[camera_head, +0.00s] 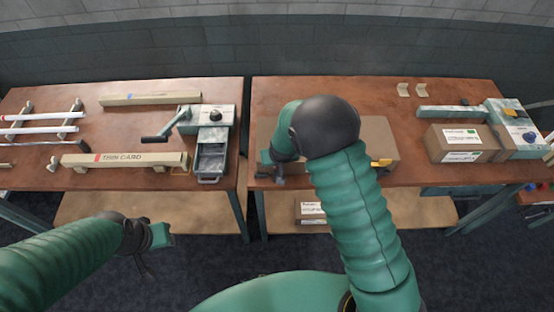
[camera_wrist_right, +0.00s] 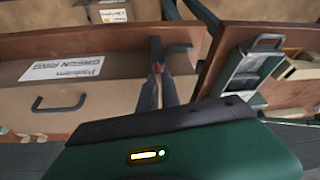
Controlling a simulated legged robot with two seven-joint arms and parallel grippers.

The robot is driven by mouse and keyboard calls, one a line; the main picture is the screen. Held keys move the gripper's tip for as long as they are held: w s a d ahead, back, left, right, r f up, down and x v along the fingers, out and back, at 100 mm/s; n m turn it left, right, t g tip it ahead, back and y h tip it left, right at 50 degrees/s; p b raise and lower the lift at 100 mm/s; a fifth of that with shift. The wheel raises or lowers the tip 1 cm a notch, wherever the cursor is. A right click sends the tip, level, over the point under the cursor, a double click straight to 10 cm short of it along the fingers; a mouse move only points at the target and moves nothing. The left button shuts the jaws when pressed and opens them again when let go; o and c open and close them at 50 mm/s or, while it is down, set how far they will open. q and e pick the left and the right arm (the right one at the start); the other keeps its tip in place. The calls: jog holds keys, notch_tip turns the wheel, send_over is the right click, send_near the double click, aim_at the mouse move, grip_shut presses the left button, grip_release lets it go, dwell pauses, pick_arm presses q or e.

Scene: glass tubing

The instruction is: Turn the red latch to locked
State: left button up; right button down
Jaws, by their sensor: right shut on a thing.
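My right gripper (camera_wrist_right: 161,85) is shut at a small dark piece with a reddish patch, which I take to be the red latch (camera_wrist_right: 158,67). The fingers hide most of it, so its angle cannot be told. It sits beside a cardboard-brown case with a white "GREEN RING" label (camera_wrist_right: 62,70) and a dark handle. In the head view the right gripper (camera_head: 266,174) is at the front left of the brown case (camera_head: 378,138). The latch cannot be made out there. My left gripper (camera_head: 150,243) hangs empty in front of the left table; its jaw opening is unclear.
The left table (camera_head: 90,92) holds a crank device (camera_head: 212,117) with an open drawer (camera_head: 209,160), a "THIN CARD" beam (camera_head: 125,160) and white tubes (camera_head: 40,124). A gap separates the tables. Right of the case stand a labelled carton (camera_head: 462,142) and another device (camera_head: 517,128).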

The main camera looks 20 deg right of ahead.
jog(key=shift+w+a+r+m+h+p, duration=0.15)
jog(key=shift+m+h+p, duration=0.4)
jog(key=shift+m, duration=0.55)
jog(key=c, duration=1.7)
grip_release()
jog(key=shift+o, duration=0.7)
jog(key=shift+f, duration=0.25)
jog(key=p+v, duration=1.4)
jog(key=v, duration=0.2)
jog(key=shift+r+p, duration=0.3)
jog(key=shift+r, duration=0.15)
jog(key=shift+w, duration=0.15)
